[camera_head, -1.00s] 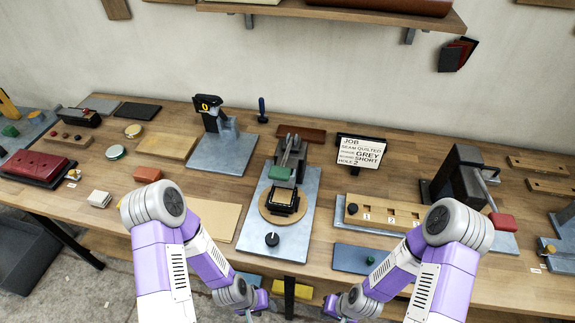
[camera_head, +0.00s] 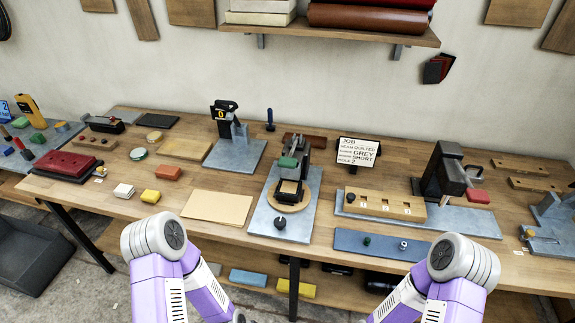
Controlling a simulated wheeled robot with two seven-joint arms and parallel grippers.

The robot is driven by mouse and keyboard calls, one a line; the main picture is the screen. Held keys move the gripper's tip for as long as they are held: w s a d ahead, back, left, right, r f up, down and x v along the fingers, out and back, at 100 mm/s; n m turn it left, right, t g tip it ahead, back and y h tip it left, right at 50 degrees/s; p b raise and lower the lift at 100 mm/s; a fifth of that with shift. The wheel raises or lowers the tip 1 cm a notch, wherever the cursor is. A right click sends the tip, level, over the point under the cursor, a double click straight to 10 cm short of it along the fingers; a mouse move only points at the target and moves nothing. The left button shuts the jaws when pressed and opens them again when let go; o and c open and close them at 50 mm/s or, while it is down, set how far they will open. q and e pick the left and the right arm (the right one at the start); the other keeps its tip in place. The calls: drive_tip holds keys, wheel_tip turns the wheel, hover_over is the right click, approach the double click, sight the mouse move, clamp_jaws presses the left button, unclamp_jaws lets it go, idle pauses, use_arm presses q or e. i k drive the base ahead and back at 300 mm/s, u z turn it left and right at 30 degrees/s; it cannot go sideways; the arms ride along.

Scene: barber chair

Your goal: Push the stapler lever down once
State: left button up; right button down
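A dark upright device with a side lever ending in a red grip (camera_head: 478,195) stands on a grey metal plate (camera_head: 470,221) at the right. Another lever device (camera_head: 293,165) stands at the centre, with a green block on it, above a round wooden disc (camera_head: 312,203). It sits on a grey plate with a black knob (camera_head: 280,223). I cannot tell for certain which is the stapler. My two arms enter at the bottom left and right. Both grippers are below the frame edge, and nothing of mine touches either device.
A wooden block with several holes (camera_head: 385,206) lies between the two devices. A tan sheet (camera_head: 217,207) and a job card (camera_head: 358,151) are nearby. A black device (camera_head: 224,115) stands at the back left. A shelf (camera_head: 330,35) hangs above.

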sight(289, 163)
drive_tip(key=u, duration=0.8)
drive_tip(key=i, duration=0.45)
